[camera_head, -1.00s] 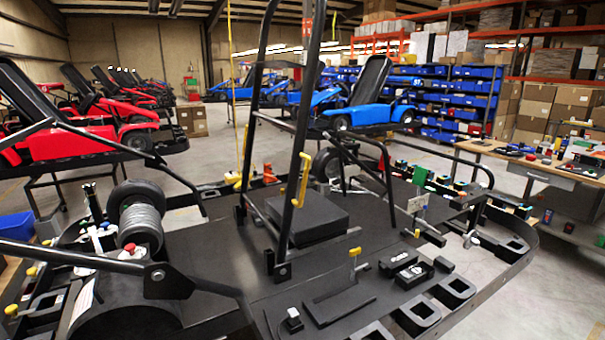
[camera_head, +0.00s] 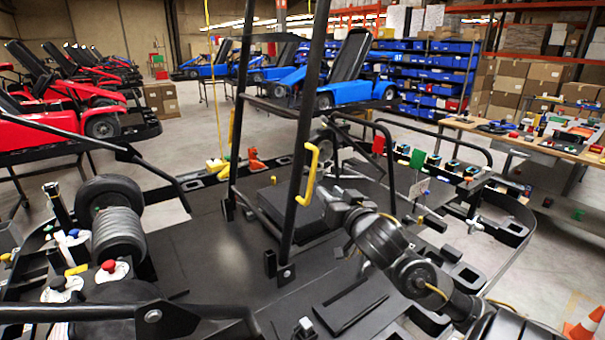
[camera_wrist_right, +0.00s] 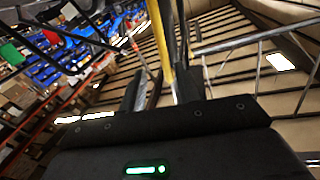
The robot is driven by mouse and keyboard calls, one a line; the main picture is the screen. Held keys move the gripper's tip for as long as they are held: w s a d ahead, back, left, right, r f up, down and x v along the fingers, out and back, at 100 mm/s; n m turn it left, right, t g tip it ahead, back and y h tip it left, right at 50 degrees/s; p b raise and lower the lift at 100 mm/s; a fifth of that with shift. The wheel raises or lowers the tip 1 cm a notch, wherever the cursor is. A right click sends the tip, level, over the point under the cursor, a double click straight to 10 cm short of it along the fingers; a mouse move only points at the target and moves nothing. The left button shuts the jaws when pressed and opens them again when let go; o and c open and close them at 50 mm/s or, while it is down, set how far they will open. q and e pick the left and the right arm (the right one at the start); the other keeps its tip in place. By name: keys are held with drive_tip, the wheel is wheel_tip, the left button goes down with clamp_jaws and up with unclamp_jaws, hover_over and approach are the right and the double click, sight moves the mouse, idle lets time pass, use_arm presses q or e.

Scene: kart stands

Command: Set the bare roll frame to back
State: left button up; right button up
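The bare roll frame (camera_head: 301,130) is a black tubular frame standing up on the dark kart deck, with its foot pivots at the deck. A yellow handle (camera_head: 309,172) is fixed to its near upright. My right gripper (camera_head: 322,199) is just right of the handle's lower part in the head view. In the right wrist view the yellow handle (camera_wrist_right: 160,45) runs between the two fingers (camera_wrist_right: 165,90). The fingers look apart, with gaps beside the handle, so they do not appear closed on it. My left gripper is in neither current view.
A black block (camera_head: 275,204) lies on the deck inside the frame. A wheel with a coil (camera_head: 117,230) and red-capped parts stand at left. Low black rails and fittings edge the right side. A workbench (camera_head: 500,140) stands beyond, and an orange cone (camera_head: 587,325) is at lower right.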

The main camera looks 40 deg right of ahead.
sight(313, 177)
drive_tip(key=p+x, duration=0.3)
drive_tip(key=x, duration=0.7)
drive_tip(key=shift+w+a+r, duration=0.1)
drive_tip(key=shift+w, duration=0.1)
use_arm(q)
drive_tip(key=r, duration=0.1)
drive_tip(key=s+r, duration=0.1)
drive_tip(key=r, duration=0.1)
drive_tip(key=shift+s+r, duration=0.1)
drive_tip(key=shift+r, duration=0.1)
drive_tip(key=shift+s+a, duration=0.1)
drive_tip(key=shift+s, duration=0.1)
use_arm(e)
clamp_jaws()
